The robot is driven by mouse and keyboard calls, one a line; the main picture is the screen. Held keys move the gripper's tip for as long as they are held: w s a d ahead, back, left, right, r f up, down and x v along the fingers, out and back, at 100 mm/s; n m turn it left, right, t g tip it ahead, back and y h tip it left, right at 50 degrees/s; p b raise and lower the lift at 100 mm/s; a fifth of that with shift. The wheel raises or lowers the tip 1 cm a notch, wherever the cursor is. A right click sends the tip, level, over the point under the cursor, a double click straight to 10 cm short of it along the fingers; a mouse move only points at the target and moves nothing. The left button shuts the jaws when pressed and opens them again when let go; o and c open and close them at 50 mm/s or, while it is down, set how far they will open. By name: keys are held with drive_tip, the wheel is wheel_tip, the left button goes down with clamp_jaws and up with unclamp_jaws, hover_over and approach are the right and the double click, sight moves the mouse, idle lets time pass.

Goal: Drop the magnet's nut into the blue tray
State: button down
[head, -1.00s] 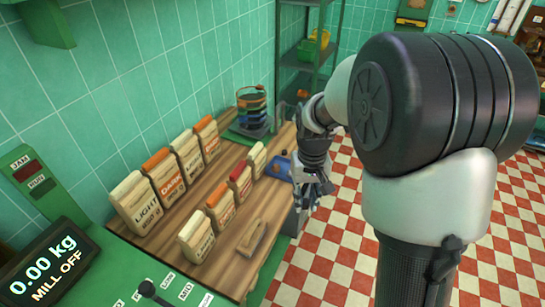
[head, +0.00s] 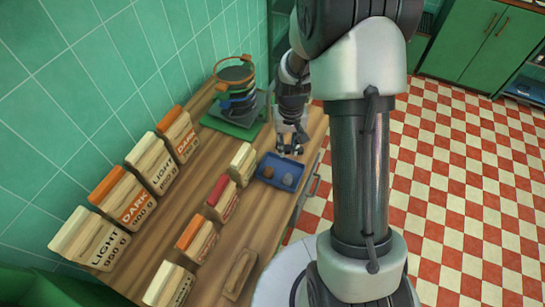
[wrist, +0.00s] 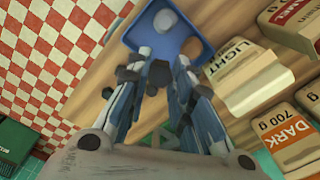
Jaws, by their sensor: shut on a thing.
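The blue tray (head: 262,179) lies on the wooden bench near its right edge, with a brownish lump (head: 269,171) and a grey lump (head: 287,179) in it. In the wrist view the tray (wrist: 196,52) is just beyond my fingertips, with a pale grey round piece (wrist: 165,21) inside. My gripper (head: 290,150) points down above the far edge of the tray. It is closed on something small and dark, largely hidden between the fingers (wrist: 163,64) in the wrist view. I cannot make out the magnet or its nut clearly.
Light and dark labelled bags (head: 135,200) stand in rows left of the tray. A small pale bag (head: 242,165) is closest to it. Checkered floor (head: 450,190) lies beyond the bench's right edge.

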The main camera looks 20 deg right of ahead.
drive_tip(key=shift+w+f, duration=0.15)
drive_tip(key=shift+f, duration=0.05)
drive_tip(key=shift+f+b, duration=0.5)
drive_tip(key=shift+b, duration=0.05)
wheel_tip(320, 180, down, 5)
drive_tip(key=b, duration=0.3)
drive_tip(key=shift+r, duration=0.1)
drive_tip(key=c, duration=1.3)
unclamp_jaws()
drive_tip(key=shift+r, duration=0.1)
drive_tip(key=shift+c, duration=0.2)
wheel_tip(320, 180, up, 12)
